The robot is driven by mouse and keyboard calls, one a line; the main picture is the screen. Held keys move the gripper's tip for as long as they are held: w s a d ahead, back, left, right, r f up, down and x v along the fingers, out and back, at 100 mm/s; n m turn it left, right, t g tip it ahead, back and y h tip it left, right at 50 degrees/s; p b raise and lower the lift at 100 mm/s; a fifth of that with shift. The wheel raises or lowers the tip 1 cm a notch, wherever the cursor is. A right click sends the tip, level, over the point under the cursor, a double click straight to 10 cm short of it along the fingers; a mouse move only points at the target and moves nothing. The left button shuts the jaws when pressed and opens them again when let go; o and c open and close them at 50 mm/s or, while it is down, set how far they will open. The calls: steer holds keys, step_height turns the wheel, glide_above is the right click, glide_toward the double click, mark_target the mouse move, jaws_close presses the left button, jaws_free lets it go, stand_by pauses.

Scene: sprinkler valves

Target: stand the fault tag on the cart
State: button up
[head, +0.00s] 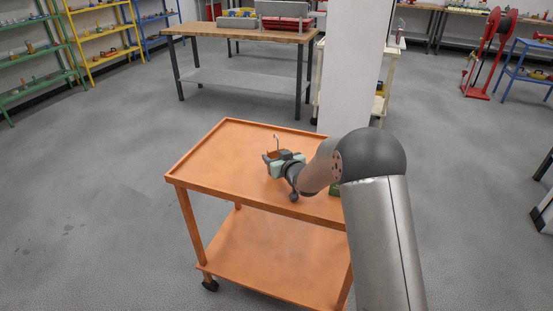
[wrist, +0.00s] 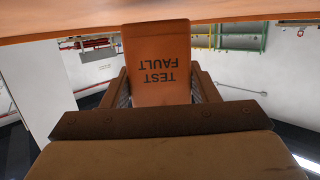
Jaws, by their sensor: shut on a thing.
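The fault tag (wrist: 157,55) is an orange plate with dark lettering that reads upside down in the wrist view. My gripper (wrist: 160,95) is shut on it, with a finger on each side. In the head view my gripper (head: 272,160) is over the orange cart (head: 215,160), near the middle of its top. Only a small part of the tag shows there, with a thin pale hook above it. The cart's surface crosses the top of the wrist view (wrist: 60,22), close to the tag's far end. I cannot tell whether they touch.
A green thing (head: 336,188) sits on the cart's right part, mostly hidden by my arm. The cart top's left part is bare. A white pillar (head: 349,80) stands behind the cart, and a wooden workbench (head: 240,35) is farther back.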

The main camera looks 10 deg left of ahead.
steer(key=shift+s+f, duration=0.15)
steer(key=shift+f, duration=0.55)
steer(key=o, duration=1)
steer(key=shift+d+f, duration=0.1)
steer(key=shift+f, duration=0.05)
steer(key=shift+r+p, duration=0.7)
steer(key=shift+p, duration=0.15)
steer(key=v, duration=0.4)
steer(key=b+v, duration=0.1)
steer(key=v, duration=0.6)
steer(key=shift+s+d+r+b, duration=0.25)
steer(key=shift+r+b, duration=0.05)
steer(key=shift+r, duration=0.05)
steer(key=s+d+m+g+h, duration=0.45)
steer(key=s+d+h, duration=0.25)
steer(key=s+d, duration=0.65)
steer(key=s+d+g, duration=0.1)
steer(key=s+g, duration=0.1)
steer(key=s, duration=0.6)
steer(key=s+d+m+g, duration=0.1)
steer(key=s+g, duration=0.2)
steer(key=s, duration=0.5)
steer(key=s+d+m+g, duration=0.1)
steer(key=s+d+g, duration=0.1)
steer(key=s, duration=0.6)
steer(key=shift+s+r+g+h, duration=0.15)
steer(key=shift+r+g+h, duration=0.25)
steer(key=shift+g, duration=0.35)
